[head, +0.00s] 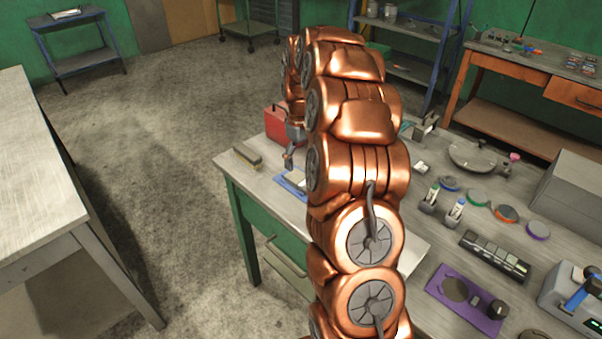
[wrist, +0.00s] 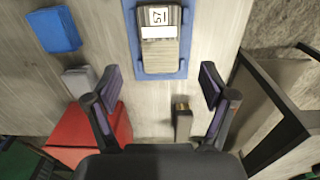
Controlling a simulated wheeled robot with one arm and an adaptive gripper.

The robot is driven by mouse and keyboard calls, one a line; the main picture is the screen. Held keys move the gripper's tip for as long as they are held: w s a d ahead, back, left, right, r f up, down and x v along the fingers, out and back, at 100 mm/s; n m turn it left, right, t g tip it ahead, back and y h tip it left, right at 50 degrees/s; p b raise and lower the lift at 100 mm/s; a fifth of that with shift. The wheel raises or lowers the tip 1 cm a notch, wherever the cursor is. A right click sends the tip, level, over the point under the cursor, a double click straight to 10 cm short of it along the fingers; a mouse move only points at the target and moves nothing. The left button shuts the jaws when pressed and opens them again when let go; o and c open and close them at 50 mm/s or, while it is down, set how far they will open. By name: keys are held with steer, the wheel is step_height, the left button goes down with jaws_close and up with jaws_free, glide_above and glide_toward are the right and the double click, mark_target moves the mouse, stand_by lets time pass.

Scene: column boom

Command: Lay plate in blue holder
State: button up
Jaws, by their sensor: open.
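A blue flat holder (wrist: 185,66) lies on the bench in the upper middle of the wrist view. A grey plate-like piece (wrist: 160,52) with a white, dark-marked label lies on it, inside its blue border. In the head view the blue holder (head: 287,187) is partly hidden behind my arm. My gripper (wrist: 160,78) is open and empty. Its two fingers are apart on either side of the holder's near end in the wrist view, above the bench. In the head view my gripper (head: 289,160) hangs over the bench's left end.
A red box (wrist: 85,138) stands near my gripper, with a blue block (wrist: 54,30) and a small grey block (wrist: 78,80) beyond. A dark bar-shaped block (wrist: 183,124) lies near the bench edge. Several small items and a purple mat (head: 449,307) fill the bench's right side.

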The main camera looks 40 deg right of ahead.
steer(key=shift+r+b, duration=0.45)
steer(key=shift+r, duration=2.15)
steer(key=s+a+r, duration=0.2)
steer(key=s+a, duration=0.6)
steer(key=a, duration=0.2)
steer(key=s+a+r, duration=0.2)
steer(key=s+a, duration=0.5)
steer(key=a, duration=0.2)
steer(key=s+a+f+g, duration=0.1)
steer(key=s+a+f, duration=0.1)
steer(key=s, duration=0.8)
steer(key=s+a+f+m, duration=0.1)
steer(key=s+a, duration=0.4)
steer(key=s, duration=0.5)
steer(key=shift+f+m+g, duration=0.3)
steer(key=shift+f+g, duration=0.1)
steer(key=shift+f, duration=0.25)
